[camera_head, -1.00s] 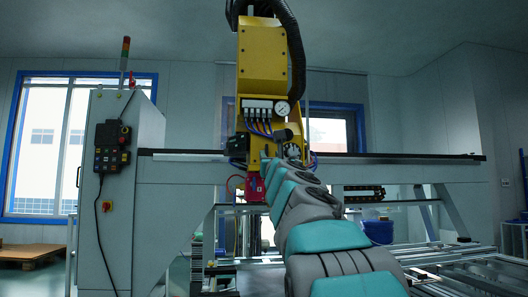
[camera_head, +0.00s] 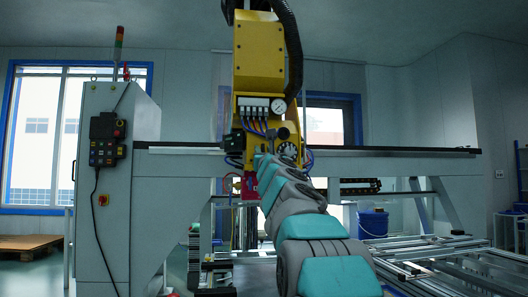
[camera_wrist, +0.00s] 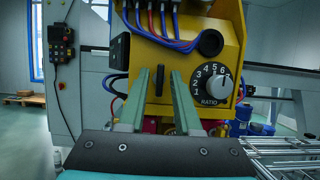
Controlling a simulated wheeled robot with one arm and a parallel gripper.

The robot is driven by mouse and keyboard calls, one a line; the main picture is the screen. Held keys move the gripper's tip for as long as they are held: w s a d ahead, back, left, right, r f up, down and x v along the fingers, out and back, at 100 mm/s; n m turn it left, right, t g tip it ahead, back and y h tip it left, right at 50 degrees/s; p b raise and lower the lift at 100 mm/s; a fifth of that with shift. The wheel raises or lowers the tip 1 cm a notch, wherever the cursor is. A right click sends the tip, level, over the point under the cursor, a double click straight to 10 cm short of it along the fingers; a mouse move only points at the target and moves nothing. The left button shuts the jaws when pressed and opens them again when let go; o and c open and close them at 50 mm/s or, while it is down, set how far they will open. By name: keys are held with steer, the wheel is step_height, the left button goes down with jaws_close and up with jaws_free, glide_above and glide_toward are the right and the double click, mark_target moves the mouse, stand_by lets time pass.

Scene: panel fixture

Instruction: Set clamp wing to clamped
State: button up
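A small dark upright wing (camera_wrist: 160,80) shows on the yellow machine head (camera_wrist: 228,125) in the wrist view, and I take it to be the clamp wing. It stands about vertical; no label for its positions is readable. My gripper (camera_wrist: 160,72) is open, with its two green fingers apart on either side of the wing in the picture. I cannot tell whether the fingertips reach it or are still short of it. Nothing is seen between the fingers except the wing. In the head view my arm hides the wing and most of my gripper.
A RATIO dial (camera_wrist: 213,84) is right of the fingers, with a black round knob (camera_wrist: 210,42) and blue and red hoses (camera_wrist: 160,22) above. A pressure gauge (camera_head: 277,105) is higher up. A grey control cabinet (camera_head: 112,190) stands left, and a horizontal beam (camera_head: 400,152) runs behind.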

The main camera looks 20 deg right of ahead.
jaws_close()
steer(key=shift+m+g+h, duration=0.3)
steer(key=shift+m+h, duration=0.4)
steer(key=shift+m, duration=0.8)
steer(key=m+g+h+p, duration=0.1)
steer(key=m, duration=0.2)
steer(key=m+g+h+p, duration=0.1)
steer(key=m, duration=0.2)
steer(key=shift+a+r+m+h, duration=0.1)
steer(key=shift+m+h, duration=0.3)
steer(key=m+g+p, duration=0.1)
steer(key=m+p, duration=0.1)
steer(key=m, duration=0.2)
steer(key=m+g+h+p, duration=0.1)
steer(key=m+g+p, duration=0.1)
steer(key=m, duration=0.1)
steer(key=shift+a+r+m+h, duration=0.1)
steer(key=shift+r+m+h, duration=0.1)
steer(key=shift+m+h, duration=0.15)
steer(key=m+g+p, duration=0.1)
steer(key=m, duration=0.1)
steer(key=m+y+p, duration=0.1)
steer(key=m, duration=0.2)
steer(key=shift+f+g+p, duration=0.15)
steer(key=shift+g+p, duration=0.25)
steer(key=shift+f, duration=0.1)
